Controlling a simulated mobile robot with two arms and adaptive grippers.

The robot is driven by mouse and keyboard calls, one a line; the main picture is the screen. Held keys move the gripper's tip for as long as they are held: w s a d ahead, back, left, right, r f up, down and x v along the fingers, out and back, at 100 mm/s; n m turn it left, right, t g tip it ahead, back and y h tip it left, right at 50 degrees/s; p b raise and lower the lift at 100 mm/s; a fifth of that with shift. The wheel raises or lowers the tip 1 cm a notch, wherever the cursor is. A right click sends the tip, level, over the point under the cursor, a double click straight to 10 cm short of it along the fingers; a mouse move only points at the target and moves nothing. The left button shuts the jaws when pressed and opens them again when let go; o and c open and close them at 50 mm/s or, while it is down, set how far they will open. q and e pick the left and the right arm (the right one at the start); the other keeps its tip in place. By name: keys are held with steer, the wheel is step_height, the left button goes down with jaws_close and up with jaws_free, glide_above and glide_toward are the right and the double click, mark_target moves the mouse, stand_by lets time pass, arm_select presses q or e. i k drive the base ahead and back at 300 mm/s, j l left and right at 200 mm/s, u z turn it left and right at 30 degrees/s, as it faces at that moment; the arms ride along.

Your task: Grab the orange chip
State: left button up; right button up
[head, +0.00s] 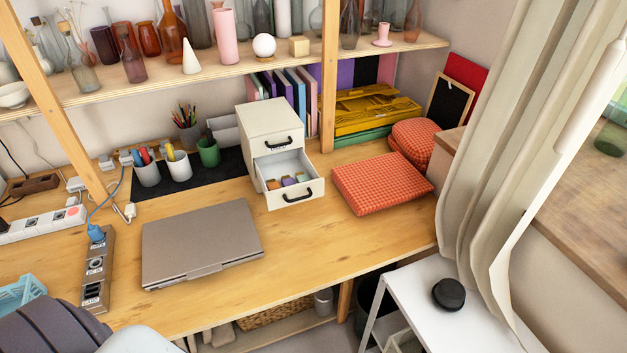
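A small white drawer cabinet (268,125) stands on the wooden desk. Its lower drawer (294,194) is pulled open, with a black handle on its front. Several small coloured blocks lie in the drawer. An orange one (272,184) is at the left side, next to a purple one (288,181), and a pale bluish one is to the right. The orange piece is small, and its exact shape is hard to tell. Neither of my grippers shows in the head view.
A closed grey laptop (200,243) lies in front of and left of the cabinet. A red checked cushion (382,183) lies to its right. Pen cups (178,166) stand to its left. A shelf (200,77) of vases runs above. Bare desk (310,255) lies in front of the drawer.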

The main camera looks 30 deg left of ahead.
mark_target(272, 184)
steer(key=j+u, duration=0.3)
steer(key=u, duration=0.15)
steer(key=j+u, duration=0.65)
steer(key=u, duration=0.3)
